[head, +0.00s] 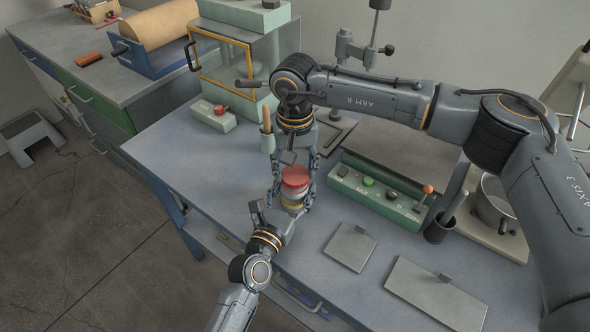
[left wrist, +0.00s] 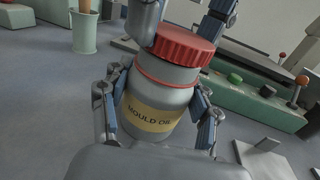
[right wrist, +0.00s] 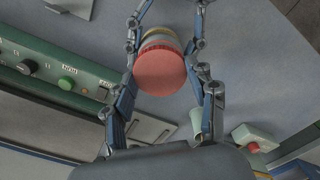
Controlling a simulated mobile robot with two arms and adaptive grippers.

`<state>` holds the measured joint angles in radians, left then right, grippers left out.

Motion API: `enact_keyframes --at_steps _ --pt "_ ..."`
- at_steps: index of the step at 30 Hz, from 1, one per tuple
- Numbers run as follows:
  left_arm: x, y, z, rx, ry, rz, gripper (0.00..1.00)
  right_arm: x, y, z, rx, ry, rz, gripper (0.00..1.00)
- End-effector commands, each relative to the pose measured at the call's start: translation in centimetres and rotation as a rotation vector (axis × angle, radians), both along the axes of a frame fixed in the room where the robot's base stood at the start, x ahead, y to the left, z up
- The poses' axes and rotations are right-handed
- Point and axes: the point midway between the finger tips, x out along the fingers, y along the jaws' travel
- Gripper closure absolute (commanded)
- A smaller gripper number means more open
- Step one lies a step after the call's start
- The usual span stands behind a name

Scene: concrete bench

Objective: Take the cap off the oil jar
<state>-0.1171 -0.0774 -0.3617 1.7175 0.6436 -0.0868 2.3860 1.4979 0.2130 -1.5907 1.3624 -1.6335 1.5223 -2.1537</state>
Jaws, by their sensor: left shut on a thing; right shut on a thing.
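The oil jar is grey with a yellow label reading "MOULD OIL" (left wrist: 152,118) and a thin red band; it also shows in the head view (head: 292,199). Its red ribbed cap (head: 295,178) is on top of it, seen from the side in the left wrist view (left wrist: 184,46) and from above in the right wrist view (right wrist: 159,71). I see no clear gap between cap and jar. My left gripper (head: 289,207) is shut on the jar body from the front. My right gripper (head: 297,174) is shut on the cap from behind and above. The jar is above the bench; its underside is hidden.
A green control box (head: 378,190) with knobs and a lever stands right of the jar. A pale green cup (head: 267,139) with a wooden handle and a box with a red button (head: 213,115) stand behind left. Flat grey plates (head: 350,247) lie at front right. The bench's left part is clear.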

Motion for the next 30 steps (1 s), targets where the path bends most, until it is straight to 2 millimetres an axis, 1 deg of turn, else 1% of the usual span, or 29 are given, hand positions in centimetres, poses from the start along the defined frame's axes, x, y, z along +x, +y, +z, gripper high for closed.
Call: enact_keyframes --at_steps 8,20,23,27,30 --pt "0.0 0.0 0.0 0.000 0.001 0.000 1.00 0.0 0.0 1.0 0.002 -0.001 0.000 0.81" --pt "0.0 0.0 0.0 0.000 0.000 0.000 1.00 0.0 0.0 1.3 0.001 -0.001 0.000 0.81" --pt "0.0 0.0 0.0 0.000 0.001 0.000 1.00 0.0 0.0 2.1 0.001 -0.002 0.000 0.81" --pt "0.0 0.0 0.0 0.000 0.001 0.000 1.00 0.1 0.0 3.9 0.001 -0.003 0.000 0.81" --pt "0.0 0.0 0.0 0.000 0.001 0.000 1.00 0.0 0.0 4.9 0.001 -0.002 0.000 0.81"
